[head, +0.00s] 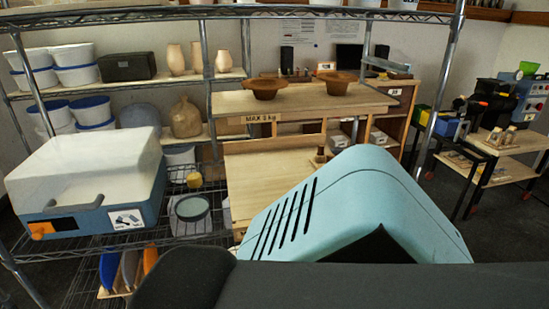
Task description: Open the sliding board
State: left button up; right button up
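A pale wooden bench stands at the centre behind the wire rack. Its upper board (225,103) carries two brown bowls, and a label reading "MAX 2 kg" (262,118) is on its front edge. A second pale wooden board (265,170) lies lower down, with a small brown knob-like piece (320,155) at its right. I cannot tell which of these is the sliding board or how far it is out. Large foreground shapes cover the bottom and lower right and hide the lower board's near right part. Neither of my grippers shows.
A wire rack (205,70) with metal posts stands in front. A white and blue machine (85,185) sits at left. Brown bowls (265,88) (335,84) rest on the bench. A side table with tools (500,140) stands at right, with dark floor before it.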

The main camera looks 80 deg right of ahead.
aim_at(259, 173)
jog(key=z, duration=2.7)
